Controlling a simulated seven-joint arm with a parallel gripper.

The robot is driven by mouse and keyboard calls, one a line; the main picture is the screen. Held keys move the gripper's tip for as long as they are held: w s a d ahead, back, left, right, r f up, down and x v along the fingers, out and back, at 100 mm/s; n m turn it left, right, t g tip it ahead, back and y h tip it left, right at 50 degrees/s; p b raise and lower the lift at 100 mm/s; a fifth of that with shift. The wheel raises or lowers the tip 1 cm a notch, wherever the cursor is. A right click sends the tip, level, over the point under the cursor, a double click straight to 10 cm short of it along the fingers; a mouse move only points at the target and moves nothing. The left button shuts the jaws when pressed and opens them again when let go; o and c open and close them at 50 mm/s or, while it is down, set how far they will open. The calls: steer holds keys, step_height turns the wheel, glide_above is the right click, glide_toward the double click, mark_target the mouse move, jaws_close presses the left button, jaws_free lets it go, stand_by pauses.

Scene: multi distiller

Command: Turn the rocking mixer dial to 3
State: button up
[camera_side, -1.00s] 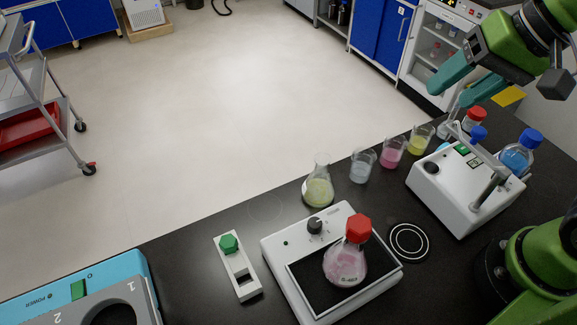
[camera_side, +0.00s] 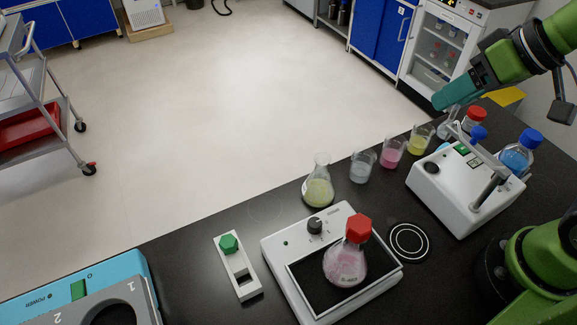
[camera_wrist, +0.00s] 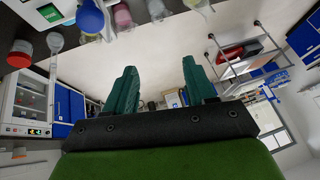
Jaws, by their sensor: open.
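The rocking mixer (camera_side: 275,247) is a white box with a black tray, at the bottom centre of the side view. Its dial (camera_side: 315,225) is a small dark round knob on the top panel, behind the tray; its setting is too small to read. A flask of pink liquid with a red cap (camera_side: 348,262) stands on the tray. My gripper (camera_side: 440,101) is at the upper right, high above the bench and well away from the dial. In the wrist view my gripper (camera_wrist: 160,85) has its two teal fingers wide apart with nothing between them. The dial cannot be made out there.
A yellow-green flask (camera_side: 318,190) and several beakers (camera_side: 363,166) line the bench's back edge. A white device with a lever (camera_side: 455,190) stands right of the mixer. A small green-knobbed block (camera_side: 238,265) is at its left. A ringed spot (camera_side: 409,242) is bare.

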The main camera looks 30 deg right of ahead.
steer(key=w+a+n+g, duration=0.3)
steer(key=a+n+g, duration=0.1)
steer(key=a+n, duration=0.75)
steer(key=n+g+h, duration=0.2)
steer(key=n+h, duration=0.1)
steer(key=n, duration=0.8)
glide_above(315, 222)
step_height(315, 222, down, 4)
step_height(315, 222, down, 16)
steer(key=shift+f, duration=0.2)
jaws_close()
